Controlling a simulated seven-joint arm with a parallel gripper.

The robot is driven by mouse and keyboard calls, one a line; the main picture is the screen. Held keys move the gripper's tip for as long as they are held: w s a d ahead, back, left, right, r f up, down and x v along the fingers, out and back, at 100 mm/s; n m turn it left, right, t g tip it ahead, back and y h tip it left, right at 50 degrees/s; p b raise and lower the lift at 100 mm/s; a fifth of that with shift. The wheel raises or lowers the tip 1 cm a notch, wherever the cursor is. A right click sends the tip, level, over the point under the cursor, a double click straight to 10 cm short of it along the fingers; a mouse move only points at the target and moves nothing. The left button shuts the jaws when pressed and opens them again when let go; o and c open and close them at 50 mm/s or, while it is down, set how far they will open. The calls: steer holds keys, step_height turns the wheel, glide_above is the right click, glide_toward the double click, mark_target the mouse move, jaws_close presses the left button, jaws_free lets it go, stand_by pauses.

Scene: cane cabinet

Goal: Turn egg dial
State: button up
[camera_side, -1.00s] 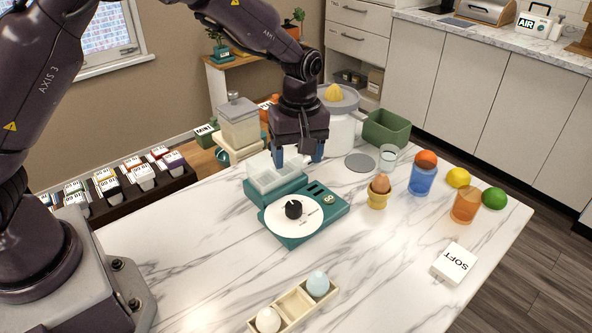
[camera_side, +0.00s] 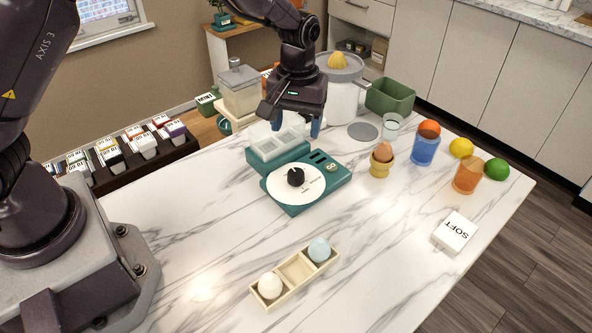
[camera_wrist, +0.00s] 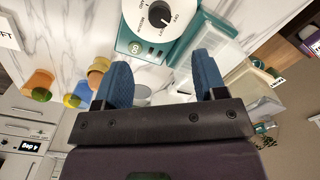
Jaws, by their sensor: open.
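The egg dial (camera_side: 281,191) is a white disc with a black knob (camera_side: 296,177) on a teal base (camera_side: 335,176). In the wrist view the dial (camera_wrist: 182,12) is near the top, with its black knob (camera_wrist: 158,17) and printed marks visible; its upper edge is cut off. My gripper (camera_side: 297,128) is open and empty, with blue fingers above and behind the clear tray (camera_side: 278,145) at the back of the base. It is apart from the knob. In the wrist view my gripper's fingers (camera_wrist: 160,72) are spread below the dial.
Right of the base are an egg in a yellow cup (camera_side: 379,169), a blue glass (camera_side: 425,151), an orange glass (camera_side: 466,177) and fruit. An egg tray (camera_side: 296,270) lies in front. A juicer (camera_side: 343,98) stands behind. The marble counter around the dial's front is clear.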

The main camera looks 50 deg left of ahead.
mark_target(296, 172)
step_height(296, 172, down, 13)
steer(key=m, duration=0.4)
steer(key=shift+a, duration=0.1)
stand_by(0.3)
steer(key=c, duration=0.9)
steer(key=shift+n, duration=0.9)
steer(key=o, duration=0.9)
